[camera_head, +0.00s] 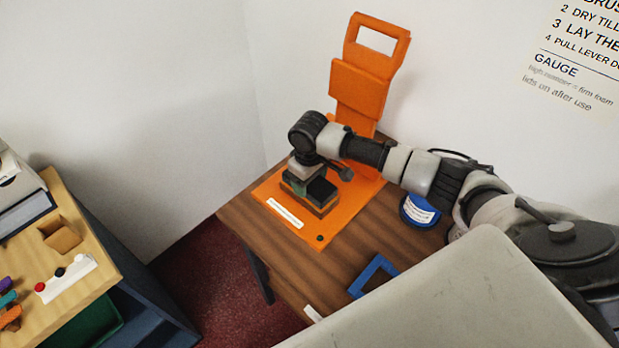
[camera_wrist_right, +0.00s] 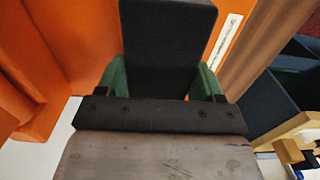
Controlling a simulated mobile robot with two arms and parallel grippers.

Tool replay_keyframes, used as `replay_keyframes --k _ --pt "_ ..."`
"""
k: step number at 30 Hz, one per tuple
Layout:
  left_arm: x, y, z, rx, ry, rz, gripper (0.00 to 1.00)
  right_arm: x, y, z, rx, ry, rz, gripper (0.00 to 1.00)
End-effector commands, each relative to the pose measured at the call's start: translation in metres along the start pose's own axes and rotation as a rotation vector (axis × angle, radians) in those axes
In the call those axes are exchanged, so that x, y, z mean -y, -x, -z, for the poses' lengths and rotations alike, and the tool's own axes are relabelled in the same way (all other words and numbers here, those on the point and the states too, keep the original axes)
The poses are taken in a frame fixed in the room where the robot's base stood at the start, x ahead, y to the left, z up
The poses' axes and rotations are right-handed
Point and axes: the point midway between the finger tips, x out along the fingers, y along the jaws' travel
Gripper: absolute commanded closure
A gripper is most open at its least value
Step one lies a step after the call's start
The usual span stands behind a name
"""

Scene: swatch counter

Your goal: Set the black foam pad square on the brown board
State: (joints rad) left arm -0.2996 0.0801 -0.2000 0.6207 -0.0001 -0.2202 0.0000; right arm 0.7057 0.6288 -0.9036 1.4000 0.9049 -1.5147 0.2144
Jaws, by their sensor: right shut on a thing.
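The black foam pad (camera_head: 322,190) is between the green-tipped fingers of my right gripper (camera_head: 307,187), over the orange base of the press. In the right wrist view the pad (camera_wrist_right: 168,45) runs out from between the two green fingers (camera_wrist_right: 161,82), one on each side. The brown board (camera_head: 318,211) shows as a thin edge under the pad, mostly hidden by pad and gripper. The pad looks roughly in line with it. I cannot tell whether they touch. My left gripper is out of view.
The orange press (camera_head: 362,82) stands upright behind, against the wall. A blue tin (camera_head: 420,210) is right of the base, and a blue frame (camera_head: 373,276) lies on the wooden table (camera_head: 300,275) in front. A tan-topped cabinet (camera_head: 85,235) stands left, across a gap.

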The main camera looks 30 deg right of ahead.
Motion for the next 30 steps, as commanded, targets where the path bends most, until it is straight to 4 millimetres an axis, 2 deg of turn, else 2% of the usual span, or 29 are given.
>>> replay_keyframes --k 26,27,30 --pt "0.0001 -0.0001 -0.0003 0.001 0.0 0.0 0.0 0.0003 -0.0064 0.0004 -0.001 -0.001 0.001 0.55" --pt "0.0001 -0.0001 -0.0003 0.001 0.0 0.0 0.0 0.0003 -0.0061 0.0004 -0.001 0.0 0.001 0.27" --pt "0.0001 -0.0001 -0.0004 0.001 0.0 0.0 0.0 0.0002 -0.0061 0.0003 -0.001 0.0 0.001 0.11"
